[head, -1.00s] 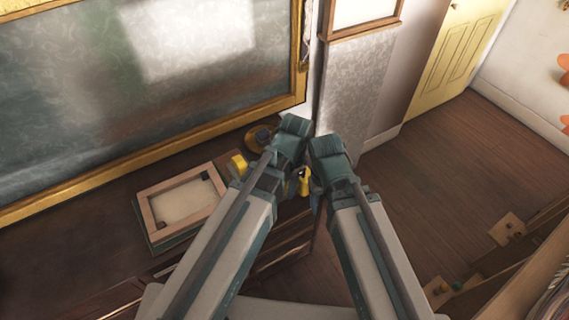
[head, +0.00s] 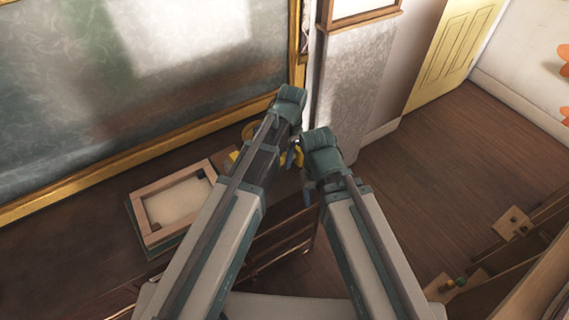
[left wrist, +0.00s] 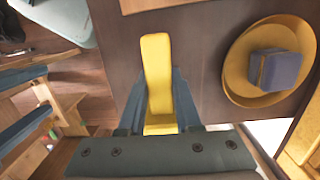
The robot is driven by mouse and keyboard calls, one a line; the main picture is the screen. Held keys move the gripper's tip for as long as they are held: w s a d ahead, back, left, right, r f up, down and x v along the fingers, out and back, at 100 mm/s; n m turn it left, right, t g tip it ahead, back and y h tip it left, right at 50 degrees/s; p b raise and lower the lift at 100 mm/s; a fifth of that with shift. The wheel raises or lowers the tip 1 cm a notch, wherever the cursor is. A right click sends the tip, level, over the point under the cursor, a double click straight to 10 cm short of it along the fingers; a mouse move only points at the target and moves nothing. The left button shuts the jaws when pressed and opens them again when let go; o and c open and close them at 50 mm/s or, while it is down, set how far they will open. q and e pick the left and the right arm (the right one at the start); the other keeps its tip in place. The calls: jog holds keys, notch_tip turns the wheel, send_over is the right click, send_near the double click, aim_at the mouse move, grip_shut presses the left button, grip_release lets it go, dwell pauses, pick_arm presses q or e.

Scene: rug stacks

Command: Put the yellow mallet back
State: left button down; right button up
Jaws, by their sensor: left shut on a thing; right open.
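The yellow mallet (left wrist: 158,65) is between the fingers of my left gripper (left wrist: 158,105) in the left wrist view, near the edge of the dark brown top. Whether it touches the top is unclear. In the head view my left gripper (head: 290,157) is mostly hidden by its own arm. Yellow parts show on both sides of that arm; I cannot tell whether they are one thing. My right gripper (head: 307,192) is open, lower and to the right, mostly hidden under its wrist.
A yellow dish (left wrist: 236,83) holds a dark blue block (left wrist: 276,70) on the brown top (left wrist: 205,35), right of the mallet. A wooden frame (head: 150,222) lies at the left. Open floor (head: 440,180) is on the right, with wooden furniture (head: 512,222) beyond.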

pick_arm(q)
jog(key=shift+s+d+f+b, duration=0.15)
jog(key=shift+f+b, duration=0.3)
jog(key=shift+f, duration=0.5)
pick_arm(e)
jog(key=shift+s+d+f, duration=0.1)
jog(key=shift+d+f, duration=0.1)
jog(key=shift+f, duration=0.65)
pick_arm(q)
jog(key=shift+r, duration=0.1)
jog(key=c, duration=0.6)
grip_release()
pick_arm(e)
jog(key=shift+f, duration=0.1)
pick_arm(q)
jog(key=r+p, duration=1.2)
jog(key=shift+w+d, duration=0.35)
jog(key=shift+d, duration=0.05)
pick_arm(e)
notch_tip(320, 180, up, 12)
